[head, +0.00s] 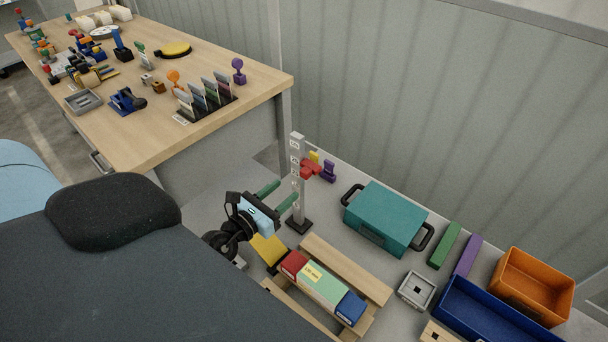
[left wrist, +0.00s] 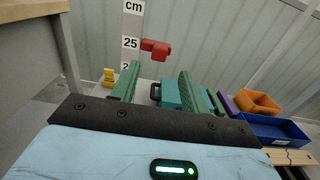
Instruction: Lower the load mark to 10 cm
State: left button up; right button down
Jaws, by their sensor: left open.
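A pale upright scale post (head: 297,175) stands on a dark foot on the grey surface. In the left wrist view the scale post (left wrist: 132,30) reads "cm" and "25". A red piece (head: 310,169), apparently the load mark, shows beside the post. In the left wrist view the red piece (left wrist: 157,48) appears right of the post, near the 25 label. What holds it up is not clear. My left gripper (head: 278,196), with green fingers, is open and empty close to the post. Its fingers (left wrist: 158,84) show below the red piece in the left wrist view. My right gripper is not in view.
A teal case (head: 386,216) with black handles lies right of the post. A yellow piece (head: 314,156) and a purple piece (head: 328,171) stand behind it. A wooden rack (head: 348,269) with coloured blocks is in front. Blue (head: 490,315) and orange (head: 535,281) bins stand right.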

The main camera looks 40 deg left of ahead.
aim_at(302, 175)
pick_arm(q)
jog(key=shift+w+d, duration=0.15)
jog(key=shift+w, duration=1.75)
jog(key=shift+w+d, duration=0.1)
jog(key=shift+w, duration=1.8)
grip_shut()
